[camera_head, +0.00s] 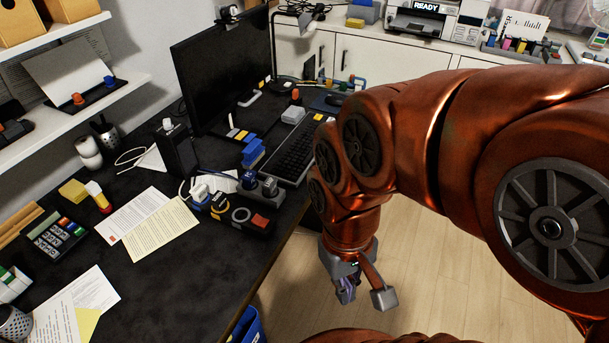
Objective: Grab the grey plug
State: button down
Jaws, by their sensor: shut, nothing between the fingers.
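A black power strip (232,214) lies on the dark desk, near its right edge. Several plugs stand along its back side. A grey plug (270,187) is at the right end, with a darker grey-blue plug (248,180) beside it. I cannot tell from colour alone which one is meant. A white plug (200,191) and a black-and-yellow plug (219,203) are further left. My gripper (364,297) hangs past the desk edge over the floor, right of and apart from the strip. It is shut and empty, pointing down.
A keyboard (290,155), a blue block stack (252,153) and a black speaker box (176,150) stand behind the strip. Papers (148,222) lie to its left. A blue bin (248,328) is below the desk edge. The wooden floor (440,260) around my gripper is clear.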

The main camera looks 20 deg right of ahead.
aim_at(269, 185)
jog(key=u, duration=0.35)
jog(key=k, duration=1.1)
jog(key=u, duration=1.3)
jog(key=i, duration=0.6)
jog(key=z, duration=0.7)
jog(key=i, duration=0.55)
jog(key=z, duration=0.65)
